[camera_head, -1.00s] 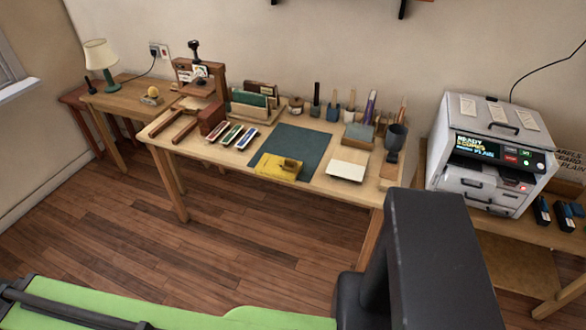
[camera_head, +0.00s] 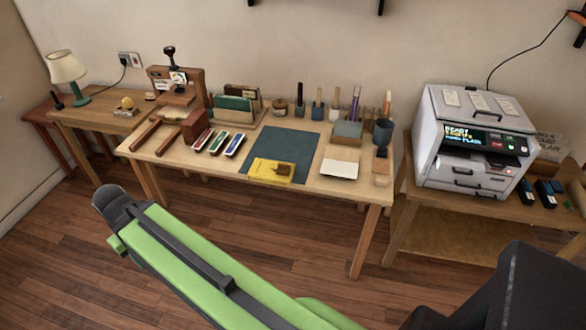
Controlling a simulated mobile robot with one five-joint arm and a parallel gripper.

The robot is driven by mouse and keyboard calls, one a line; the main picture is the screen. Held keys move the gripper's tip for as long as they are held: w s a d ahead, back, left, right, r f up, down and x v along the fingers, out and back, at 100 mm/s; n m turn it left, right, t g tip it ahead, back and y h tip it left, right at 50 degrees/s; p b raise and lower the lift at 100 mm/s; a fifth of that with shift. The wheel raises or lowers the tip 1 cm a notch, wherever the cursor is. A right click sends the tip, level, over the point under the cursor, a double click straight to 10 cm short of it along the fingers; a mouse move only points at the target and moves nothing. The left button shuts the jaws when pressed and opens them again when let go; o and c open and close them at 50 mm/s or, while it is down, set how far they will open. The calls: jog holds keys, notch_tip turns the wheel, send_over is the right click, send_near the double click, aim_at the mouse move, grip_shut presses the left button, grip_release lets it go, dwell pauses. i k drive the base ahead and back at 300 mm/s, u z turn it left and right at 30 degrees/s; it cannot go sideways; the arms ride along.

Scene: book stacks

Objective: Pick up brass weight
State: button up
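I cannot make out the brass weight for certain. A small brownish, brass-like shape (camera_head: 285,168) shows on the yellow book or pad (camera_head: 262,172) at the front of the main worktable; it is too small to tell what it is. A small yellow rounded object (camera_head: 127,102) sits on the left side table, also unclear. My green arm link crosses the lower part of the view, in front of the worktable and over the floor. My gripper itself does not show.
The worktable (camera_head: 171,149) holds a dark green mat (camera_head: 285,148), a wooden press (camera_head: 176,97), stamp pads (camera_head: 219,141), a white card (camera_head: 339,169) and a dark cup (camera_head: 383,132). A grey machine (camera_head: 472,135) stands at right, a lamp (camera_head: 67,70) at left. Floor in front is open.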

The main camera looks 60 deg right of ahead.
aim_at(283, 168)
jog(key=z, duration=0.05)
jog(key=i, duration=1)
